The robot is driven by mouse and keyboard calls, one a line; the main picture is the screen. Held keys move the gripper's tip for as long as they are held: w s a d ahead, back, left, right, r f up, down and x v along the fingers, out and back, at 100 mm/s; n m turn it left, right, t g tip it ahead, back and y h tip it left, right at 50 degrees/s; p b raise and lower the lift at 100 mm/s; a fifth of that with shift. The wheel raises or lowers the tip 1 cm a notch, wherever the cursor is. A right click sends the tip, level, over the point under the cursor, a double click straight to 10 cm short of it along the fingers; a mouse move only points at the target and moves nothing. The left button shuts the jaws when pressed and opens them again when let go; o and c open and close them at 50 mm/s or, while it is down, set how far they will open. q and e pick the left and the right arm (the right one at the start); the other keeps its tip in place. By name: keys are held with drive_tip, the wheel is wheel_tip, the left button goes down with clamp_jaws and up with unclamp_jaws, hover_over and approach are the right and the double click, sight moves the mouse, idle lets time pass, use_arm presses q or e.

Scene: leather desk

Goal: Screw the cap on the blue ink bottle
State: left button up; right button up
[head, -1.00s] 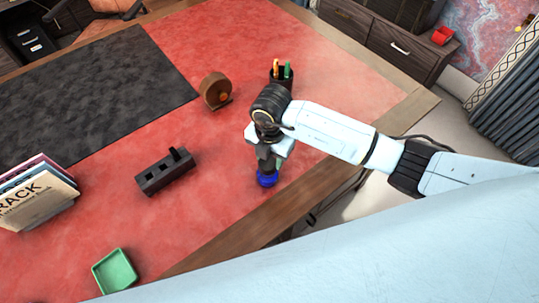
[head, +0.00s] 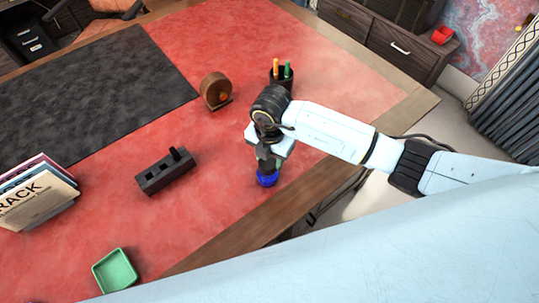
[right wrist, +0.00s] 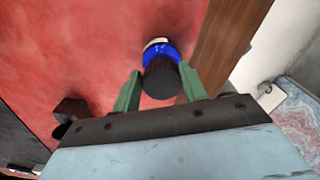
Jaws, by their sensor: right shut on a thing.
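The blue ink bottle (head: 267,179) stands on the red leather near the desk's front edge; it also shows in the right wrist view (right wrist: 160,48). The black cap (right wrist: 162,80) is over the top of the bottle, in line with it. My right gripper (head: 267,164) points down from above and is shut on the cap, its green fingers (right wrist: 161,84) on either side of it. The join between cap and bottle neck is too small to tell whether the threads are engaged. My left gripper is not in view.
A dark slotted block (head: 165,171) lies left of the bottle. Behind are a round wooden item (head: 214,89) and a pen cup (head: 281,77). A green tray (head: 115,271) and books (head: 38,197) stand to the left. The leather around the bottle is clear.

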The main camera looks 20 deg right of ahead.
drive_tip(key=shift+f, duration=0.6)
idle(1.4)
drive_tip(key=o, duration=1)
